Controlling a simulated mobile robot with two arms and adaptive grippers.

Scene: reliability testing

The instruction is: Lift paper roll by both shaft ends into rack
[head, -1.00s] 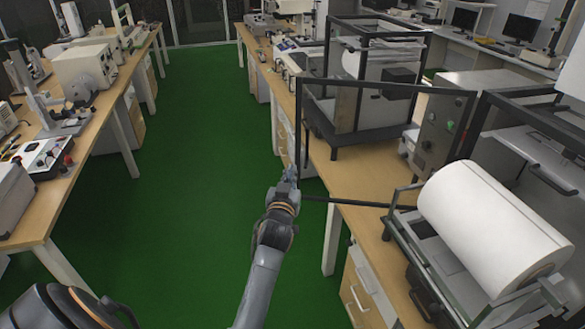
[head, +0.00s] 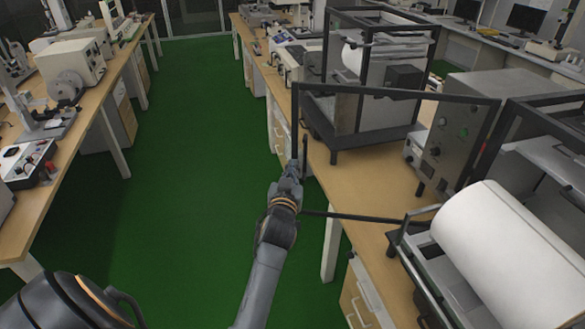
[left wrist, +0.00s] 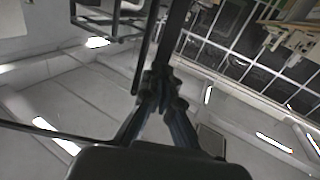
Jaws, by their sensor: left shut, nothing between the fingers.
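The white paper roll (head: 512,255) lies at the right in the head view, cut off by the picture edge. It rests in a metal cradle (head: 425,265) at the machine's front; its shaft ends cannot be made out. My left gripper (head: 292,170) is well left of the roll, by the free edge of an open black door frame (head: 400,92). Its fingers are shut and empty. In the left wrist view, the fingertips (left wrist: 160,78) meet close to a black bar (left wrist: 172,35); contact cannot be told. My right gripper is not in view.
A second black-framed machine (head: 368,110) stands behind on the wooden bench (head: 345,185). Another bench with instruments (head: 70,150) runs along the left. The green floor (head: 180,200) between is clear.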

